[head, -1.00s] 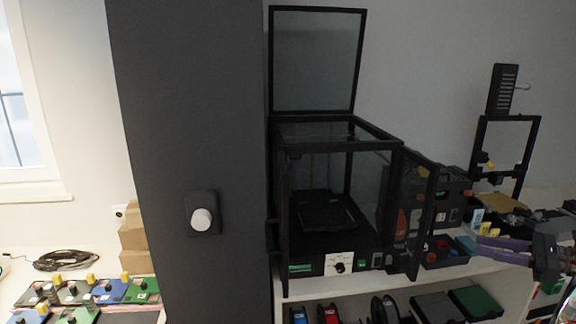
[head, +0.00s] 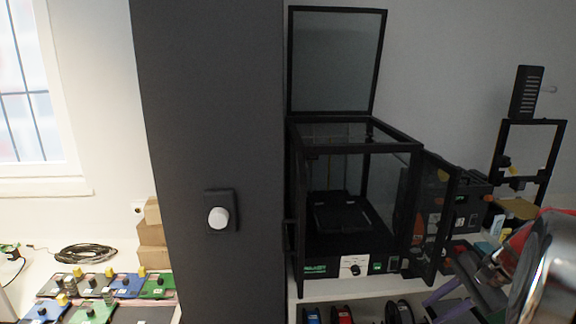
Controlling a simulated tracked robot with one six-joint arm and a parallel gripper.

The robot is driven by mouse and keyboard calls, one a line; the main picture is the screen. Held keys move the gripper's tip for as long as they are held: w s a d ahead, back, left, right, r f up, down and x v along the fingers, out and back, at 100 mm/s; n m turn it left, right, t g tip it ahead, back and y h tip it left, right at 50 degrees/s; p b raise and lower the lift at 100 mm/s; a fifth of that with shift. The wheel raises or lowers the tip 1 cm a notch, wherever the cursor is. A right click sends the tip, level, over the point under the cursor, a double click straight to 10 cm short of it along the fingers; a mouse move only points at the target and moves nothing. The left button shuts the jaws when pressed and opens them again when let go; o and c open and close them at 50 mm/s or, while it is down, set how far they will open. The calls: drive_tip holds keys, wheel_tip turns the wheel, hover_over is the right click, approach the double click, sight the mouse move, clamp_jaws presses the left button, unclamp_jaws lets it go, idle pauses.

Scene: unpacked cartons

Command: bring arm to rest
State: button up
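My arm (head: 545,272) enters at the lower right of the head view as a large shiny metal link with a red part above it. My gripper (head: 449,298), with purple fingers, is at the lower right edge of the shelf, in front of the printer's open door. Its fingers are small and partly cut off by the bottom of the picture, so their opening and anything between them cannot be made out.
A black-framed printer (head: 350,215) stands on a white shelf, its lid raised and its door (head: 436,215) swung open to the right. A dark column (head: 215,120) with a white knob stands left of it. Boards (head: 125,285), cable (head: 86,253) and cartons (head: 152,240) lie left.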

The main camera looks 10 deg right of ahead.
drive_tip(key=s+a+r+n+h, duration=0.1)
drive_tip(key=a+n, duration=0.4)
drive_tip(key=a, duration=0.5)
drive_tip(key=s+a+r+n+t+h, duration=0.1)
drive_tip(key=s+a+r+n, duration=0.3)
drive_tip(key=a, duration=0.7)
drive_tip(key=s+a+r+n+h, duration=0.2)
drive_tip(key=s+a+n, duration=0.3)
drive_tip(key=a+n, duration=0.3)
drive_tip(key=a, duration=0.3)
drive_tip(key=shift+r+t+h, duration=0.25)
drive_tip(key=shift+t+h, duration=0.05)
